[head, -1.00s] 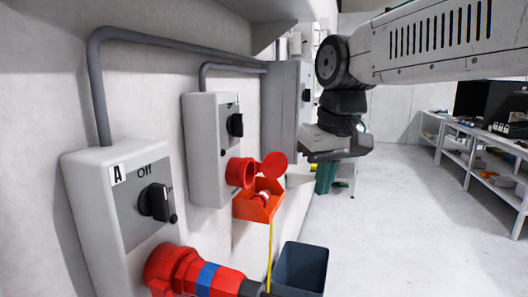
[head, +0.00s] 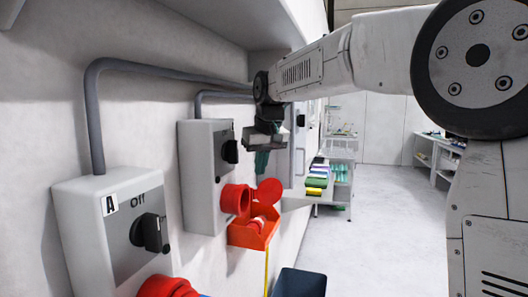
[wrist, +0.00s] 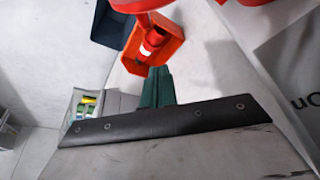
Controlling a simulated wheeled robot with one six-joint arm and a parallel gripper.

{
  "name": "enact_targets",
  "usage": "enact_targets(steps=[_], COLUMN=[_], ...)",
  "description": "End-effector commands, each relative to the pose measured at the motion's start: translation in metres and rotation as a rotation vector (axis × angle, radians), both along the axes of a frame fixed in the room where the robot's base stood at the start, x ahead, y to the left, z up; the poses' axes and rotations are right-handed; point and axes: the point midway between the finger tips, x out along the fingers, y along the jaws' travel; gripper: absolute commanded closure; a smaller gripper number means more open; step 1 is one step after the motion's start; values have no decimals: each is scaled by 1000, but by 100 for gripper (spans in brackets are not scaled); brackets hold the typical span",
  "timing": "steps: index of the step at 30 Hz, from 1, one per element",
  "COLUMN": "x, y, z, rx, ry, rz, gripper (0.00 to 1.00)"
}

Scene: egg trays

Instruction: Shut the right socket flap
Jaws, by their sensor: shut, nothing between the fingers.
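The right socket (head: 236,199) is a red round socket on the lower front of the further grey switch box (head: 200,178). Its red round flap (head: 268,191) stands open, swung out to the right of the socket mouth. My gripper (head: 262,162) has teal fingers, pressed together and empty, pointing down. In the head view it hangs just above the flap; I cannot tell whether they touch. In the wrist view my fingertips (wrist: 159,72) are below red parts at the top edge, which are cut off, so socket and flap are hard to tell apart.
An orange-red open box (head: 262,234) holding a red plug with a white band is below the flap. A dark bin (head: 299,283) stands on the floor. The near switch box (head: 85,235) is marked A, with another red socket (head: 165,288) below. Shelves stand behind; the floor at right is clear.

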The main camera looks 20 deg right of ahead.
Motion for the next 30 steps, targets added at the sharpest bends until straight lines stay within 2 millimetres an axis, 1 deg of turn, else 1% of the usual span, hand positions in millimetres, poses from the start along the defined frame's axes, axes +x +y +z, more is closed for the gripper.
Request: enact_targets(steps=[1,4,6,9,12,17,26,30], x=[3,10,-6,-19,-27,-31,-31,-32], y=[1,2,-1,-3,-4,-5,-6,-14], z=[-12,-30,-25,-25,-26,-26,-26,-26], rx=[0,-1,0,0,0,0,0,0], ry=[4,4,-2,-1,0,0,0,0], rz=[0,0,0,0,0,0,-2,-28], gripper=[100,100,100,100,100,100,100,100])
